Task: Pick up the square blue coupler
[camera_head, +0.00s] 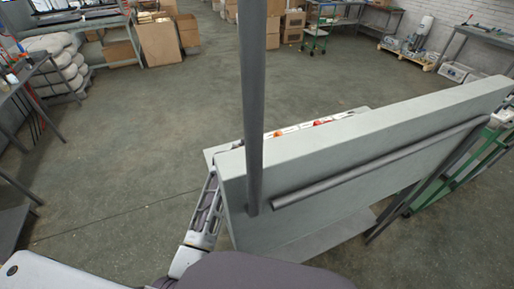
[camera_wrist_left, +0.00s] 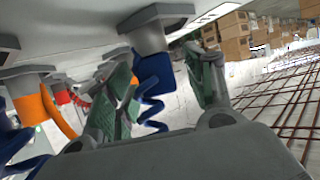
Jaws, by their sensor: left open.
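In the left wrist view, a blue coupler (camera_wrist_left: 153,74) hangs below a grey square fitting on the underside of a pale panel, with a coiled blue hose below it. My left gripper (camera_wrist_left: 160,66) is open, with one green-padded finger on each side of the blue coupler in the picture. I cannot tell whether either finger touches it. An orange coupler (camera_wrist_left: 40,108) hangs from another grey fitting at left. My right gripper is not in view.
The large grey panel (camera_head: 300,195) stands in front of me, with a dark upright post (camera_head: 254,90) and a slanted bar on it. Open floor (camera_head: 130,150) lies left of the panel.

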